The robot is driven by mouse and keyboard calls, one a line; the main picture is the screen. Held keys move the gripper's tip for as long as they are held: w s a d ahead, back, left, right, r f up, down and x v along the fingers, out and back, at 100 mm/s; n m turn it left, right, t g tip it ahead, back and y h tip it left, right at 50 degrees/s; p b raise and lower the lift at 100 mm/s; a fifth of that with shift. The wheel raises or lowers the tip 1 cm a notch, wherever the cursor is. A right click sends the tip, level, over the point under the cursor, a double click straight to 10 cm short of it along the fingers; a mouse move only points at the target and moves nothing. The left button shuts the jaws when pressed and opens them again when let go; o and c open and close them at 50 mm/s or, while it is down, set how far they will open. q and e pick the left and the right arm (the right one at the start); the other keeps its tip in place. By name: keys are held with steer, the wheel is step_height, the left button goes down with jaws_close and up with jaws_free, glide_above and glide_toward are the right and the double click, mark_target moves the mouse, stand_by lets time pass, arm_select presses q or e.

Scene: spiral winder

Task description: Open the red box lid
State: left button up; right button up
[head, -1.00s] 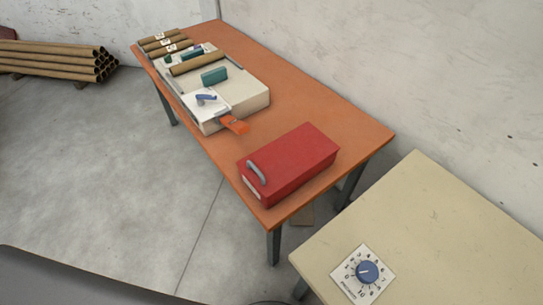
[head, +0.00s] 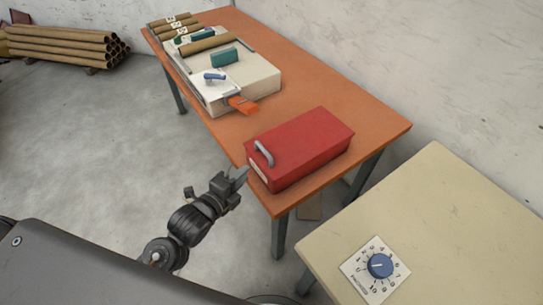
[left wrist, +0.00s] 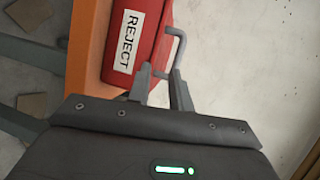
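The red box (head: 302,150) sits shut near the front corner of the orange table, with a grey handle (head: 264,153) on its left end. In the left wrist view the box (left wrist: 117,62) has a white REJECT label (left wrist: 125,42), and the grey handle (left wrist: 180,48) stands out from its side. My left gripper (head: 241,173) is just off the table edge, in front of the handle end. In the left wrist view my left gripper (left wrist: 161,71) has its fingers apart, with the handle just beyond the tips; I cannot tell whether they touch. My right gripper is not in view.
The orange table (head: 340,95) also bears a cream winder machine (head: 245,83) with an orange chute (head: 242,105) and brown tubes. A beige table (head: 440,220) with a blue dial (head: 380,265) stands at right. Brown tubes (head: 65,45) are stacked on the floor.

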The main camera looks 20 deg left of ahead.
mark_target(263, 150)
arm_select(q)
steer(key=shift+m+t, duration=0.3)
steer(key=shift+m, duration=0.1)
steer(key=w+d, duration=0.1)
steer(key=w, duration=0.2)
steer(key=w+d+p, duration=0.1)
steer(key=w, duration=0.2)
steer(key=w+d+r, duration=0.1)
steer(key=w, duration=0.2)
steer(key=shift+w+d, duration=0.25)
steer(key=shift+w, duration=0.15)
steer(key=shift+c, duration=0.3)
jaws_close()
